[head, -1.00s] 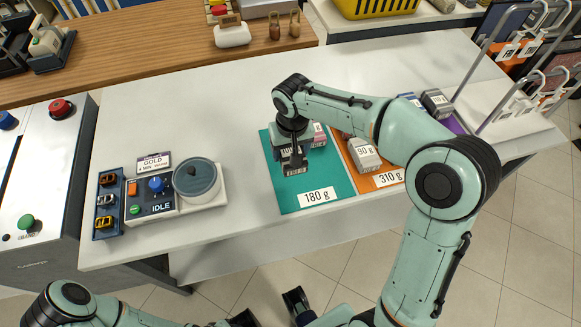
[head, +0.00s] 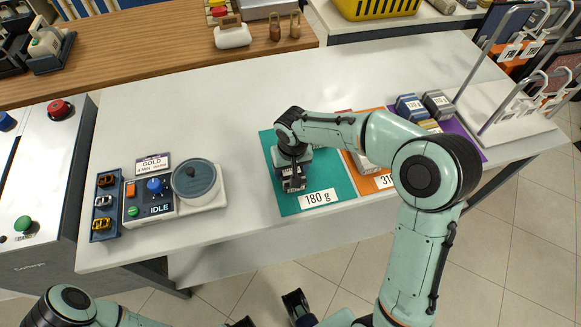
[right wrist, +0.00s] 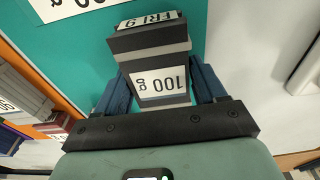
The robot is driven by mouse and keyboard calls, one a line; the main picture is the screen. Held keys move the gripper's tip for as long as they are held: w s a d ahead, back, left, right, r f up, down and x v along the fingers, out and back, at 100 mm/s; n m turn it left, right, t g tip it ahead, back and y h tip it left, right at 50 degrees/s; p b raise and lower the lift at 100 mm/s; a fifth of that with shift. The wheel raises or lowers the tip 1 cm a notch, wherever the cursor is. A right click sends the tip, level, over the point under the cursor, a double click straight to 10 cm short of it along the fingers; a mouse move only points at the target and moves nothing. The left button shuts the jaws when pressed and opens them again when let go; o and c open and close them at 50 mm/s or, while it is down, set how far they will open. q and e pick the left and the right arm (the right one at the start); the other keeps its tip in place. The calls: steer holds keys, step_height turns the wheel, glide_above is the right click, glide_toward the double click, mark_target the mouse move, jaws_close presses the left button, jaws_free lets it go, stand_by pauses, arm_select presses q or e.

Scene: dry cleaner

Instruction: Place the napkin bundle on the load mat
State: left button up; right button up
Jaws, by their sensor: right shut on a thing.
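My right gripper (head: 293,188) is shut on a dark grey bundle (right wrist: 155,62) with a pale band and a "100 g" label. A "FRI 9" tag shows on its end in the right wrist view. The gripper (right wrist: 155,95) has one blue finger on each side of it. It is over the teal mat (head: 337,183), marked "180 g", near its front left part. I cannot tell whether the bundle touches the mat. My left arm is at the bottom left of the head view; its gripper is mostly cut off at the bottom edge.
An orange mat (head: 377,182) and a purple mat (head: 466,147) carry other bundles, partly behind my right arm. The white table (head: 240,135) is clear between scale and mats. Wire racks (head: 490,90) stand at right.

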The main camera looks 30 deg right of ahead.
steer(key=o, duration=1.1)
steer(key=shift+f, duration=0.1)
steer(key=shift+r, duration=0.25)
steer(key=r, duration=0.4)
steer(key=s+r+p, duration=0.1)
steer(key=r, duration=0.6)
steer(key=shift+s+a+r+p, duration=0.15)
steer(key=shift+s+r+p, duration=0.05)
steer(key=shift+r+p, duration=0.2)
